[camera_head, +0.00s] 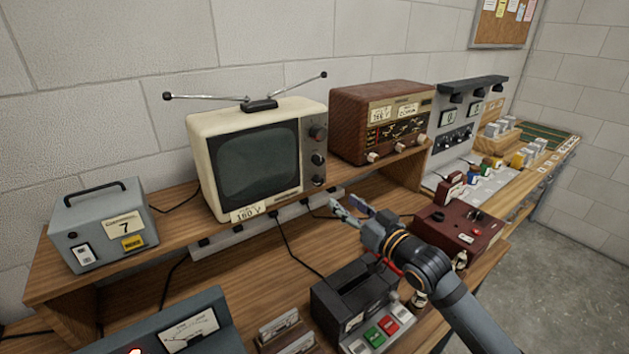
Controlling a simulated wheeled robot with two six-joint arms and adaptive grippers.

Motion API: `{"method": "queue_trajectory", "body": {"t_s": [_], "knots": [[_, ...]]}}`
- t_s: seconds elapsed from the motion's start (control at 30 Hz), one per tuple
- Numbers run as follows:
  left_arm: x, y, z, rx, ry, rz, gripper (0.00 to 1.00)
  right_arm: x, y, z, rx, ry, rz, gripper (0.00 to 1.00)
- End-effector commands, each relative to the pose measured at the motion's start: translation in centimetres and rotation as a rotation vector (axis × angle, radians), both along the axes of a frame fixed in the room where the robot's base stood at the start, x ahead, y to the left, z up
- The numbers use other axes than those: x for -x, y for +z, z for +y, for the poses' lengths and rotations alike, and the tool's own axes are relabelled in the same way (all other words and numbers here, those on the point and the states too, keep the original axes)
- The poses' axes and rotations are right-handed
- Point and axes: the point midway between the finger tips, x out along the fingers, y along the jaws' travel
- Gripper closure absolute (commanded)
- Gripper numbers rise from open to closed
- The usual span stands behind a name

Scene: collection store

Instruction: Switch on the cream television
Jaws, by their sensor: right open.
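The cream television (201,150) stands on the raised wooden shelf against the wall, with its antenna spread on top. Its screen (255,161) is dark. Knobs (318,158) run down the right side of its front, and a 160 V label (248,212) sits at its lower edge. My right gripper (345,207) is open and empty. In the picture it is just below and right of the television's lower right corner, apart from the knobs. My left gripper is out of view.
A brown radio (372,97) stands right of the television, a grey box marked 7 (104,225) left. A power strip (224,238) with cords runs along the shelf front. A dark device with coloured buttons (350,302) and a maroon box (462,226) stand on the lower bench.

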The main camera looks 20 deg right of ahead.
Motion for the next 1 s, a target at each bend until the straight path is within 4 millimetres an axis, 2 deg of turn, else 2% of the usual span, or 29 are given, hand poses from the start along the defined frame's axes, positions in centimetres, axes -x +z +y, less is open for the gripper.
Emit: {"method": "queue_trajectory", "body": {"t_s": [0.1, 0.27, 0.43, 0.63, 0.8, 1.0], "knots": [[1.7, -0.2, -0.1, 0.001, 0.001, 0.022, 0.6, -0.4, 0.0, 0.0, -0.003, -0.005, -0.001, 0.52], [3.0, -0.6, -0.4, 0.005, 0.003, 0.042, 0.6, -2.1, 0.0, 0.5, -0.011, -0.007, -0.001, 0.52], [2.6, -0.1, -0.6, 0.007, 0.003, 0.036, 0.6, -5.3, 0.2, 1.8, -0.01, 0.0, 0.001, 0.52], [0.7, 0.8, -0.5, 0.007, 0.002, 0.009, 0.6, -8.8, 0.1, 2.7, -0.002, -0.003, 0.002, 0.52], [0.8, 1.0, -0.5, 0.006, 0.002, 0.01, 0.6, -9.9, -0.1, 3.1, 0.001, -0.002, 0.002, 0.52], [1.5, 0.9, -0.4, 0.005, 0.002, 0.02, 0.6, -10.0, -0.2, 3.1, 0.002, -0.001, 0.003, 0.52]]}}
